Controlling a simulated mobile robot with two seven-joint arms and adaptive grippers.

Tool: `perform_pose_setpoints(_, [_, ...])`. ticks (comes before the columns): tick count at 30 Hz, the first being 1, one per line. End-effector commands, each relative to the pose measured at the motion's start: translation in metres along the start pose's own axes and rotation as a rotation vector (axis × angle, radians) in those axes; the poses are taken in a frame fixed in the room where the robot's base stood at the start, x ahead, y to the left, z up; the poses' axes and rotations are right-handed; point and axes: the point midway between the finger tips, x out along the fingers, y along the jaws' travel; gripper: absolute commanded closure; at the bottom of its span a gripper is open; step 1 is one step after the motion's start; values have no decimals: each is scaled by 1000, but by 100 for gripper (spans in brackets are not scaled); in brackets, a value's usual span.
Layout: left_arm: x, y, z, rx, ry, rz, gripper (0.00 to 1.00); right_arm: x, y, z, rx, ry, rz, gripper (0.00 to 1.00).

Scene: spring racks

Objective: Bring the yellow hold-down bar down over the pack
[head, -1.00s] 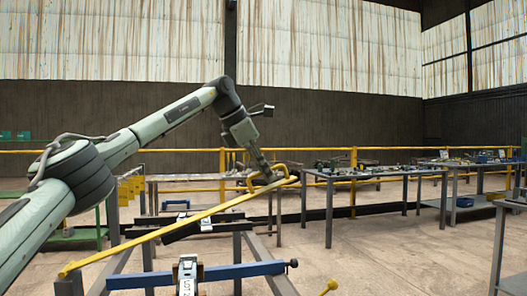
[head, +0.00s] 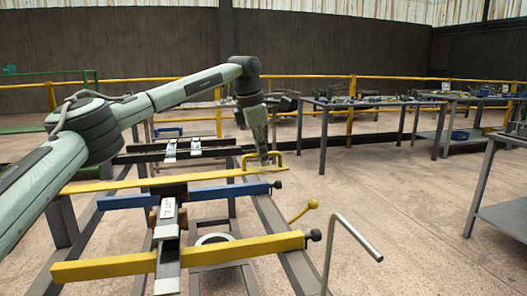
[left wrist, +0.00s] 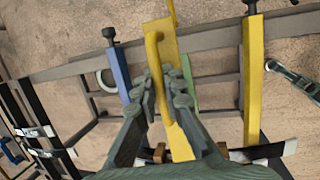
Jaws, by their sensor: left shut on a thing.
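The yellow hold-down bar (head: 130,180) lies nearly level across the rack, hinged end at left and looped handle (head: 284,160) at right. My left gripper (head: 263,161) is shut on that handle. In the left wrist view, the handle (left wrist: 152,48) passes between the fingers (left wrist: 160,88), and the bar (left wrist: 178,140) runs below it. The pack (head: 168,238), a dark strip stack with a pale label, lies crosswise under the bars; its end shows in the left wrist view (left wrist: 268,151). Whether the hold-down bar touches it, I cannot tell. My right gripper is out of view.
A blue bar (head: 225,190) and a thicker yellow bar (head: 215,250) cross the rack nearer me. A yellow-knobbed lever (head: 303,212) and a bent grey rod (head: 345,225) stand at right. Work tables (head: 375,103) stand behind.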

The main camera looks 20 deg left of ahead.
Motion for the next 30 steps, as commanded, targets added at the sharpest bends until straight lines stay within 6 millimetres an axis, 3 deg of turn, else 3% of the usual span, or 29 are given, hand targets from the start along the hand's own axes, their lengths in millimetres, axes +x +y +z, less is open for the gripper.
perform_pose_setpoints(5, [-1, 1, -1, -3, 1, 2, 100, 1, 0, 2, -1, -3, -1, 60])
perform_pose_setpoints(6, [-1, 1, -1, -3, 0, 1, 86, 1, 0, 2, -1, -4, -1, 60])
perform_pose_setpoints(11, [-1, 1, -1, -3, 0, 1, 69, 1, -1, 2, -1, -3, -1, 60])
perform_pose_setpoints(22, [-8, 1, 0, -1, -2, 1, 69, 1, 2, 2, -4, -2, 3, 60])
perform_pose_setpoints(30, [-60, 1, 0, -2, -4, 3, 69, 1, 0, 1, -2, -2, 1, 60])
